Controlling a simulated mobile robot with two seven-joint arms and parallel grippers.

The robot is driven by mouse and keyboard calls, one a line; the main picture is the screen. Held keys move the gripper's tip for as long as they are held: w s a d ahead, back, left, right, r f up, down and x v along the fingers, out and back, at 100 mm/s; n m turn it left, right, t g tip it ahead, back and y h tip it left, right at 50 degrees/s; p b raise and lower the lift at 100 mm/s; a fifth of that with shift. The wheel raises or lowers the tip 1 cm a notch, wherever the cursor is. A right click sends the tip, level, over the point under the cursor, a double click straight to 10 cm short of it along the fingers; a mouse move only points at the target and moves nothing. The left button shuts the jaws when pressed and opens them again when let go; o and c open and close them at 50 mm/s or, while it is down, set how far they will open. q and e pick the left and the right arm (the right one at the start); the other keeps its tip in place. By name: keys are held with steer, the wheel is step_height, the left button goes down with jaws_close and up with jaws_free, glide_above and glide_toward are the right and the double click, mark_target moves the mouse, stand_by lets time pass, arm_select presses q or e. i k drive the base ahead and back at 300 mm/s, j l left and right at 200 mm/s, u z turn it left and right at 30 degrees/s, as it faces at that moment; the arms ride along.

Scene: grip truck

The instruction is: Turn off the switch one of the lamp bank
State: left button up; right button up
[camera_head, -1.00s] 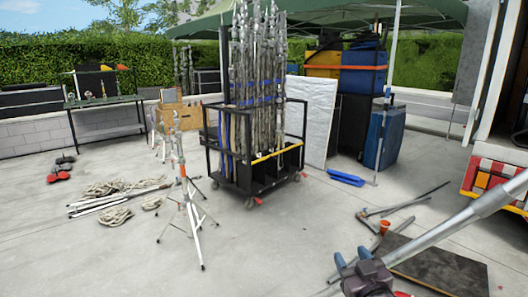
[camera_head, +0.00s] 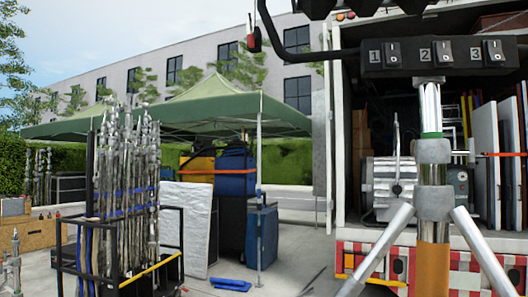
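The lamp bank's black switch box (camera_head: 412,57) is at the upper right, on top of a silver stand (camera_head: 433,150) with spread legs. Its face carries three rocker switches, numbered 1, 2 and 3 in white. Switch one (camera_head: 393,53) is the leftmost, just right of the numeral 1. Switch two (camera_head: 444,51) and switch three (camera_head: 494,50) are to its right. The rockers are small, and I cannot tell which way each is pressed. Dark lamp housings (camera_head: 375,8) show above the box, cut off by the top edge. Neither of my grippers is in view.
An open truck with shelves and a large lamp (camera_head: 390,182) stands behind the stand. A black cart (camera_head: 120,265) of metal stands is at the left. A blue case (camera_head: 262,238) stands near a green canopy (camera_head: 215,105). Some bare ground lies between cart and truck.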

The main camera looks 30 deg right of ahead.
mark_target(393, 58)
steer(key=k+l+z, duration=0.1)
steer(key=z, duration=1.65)
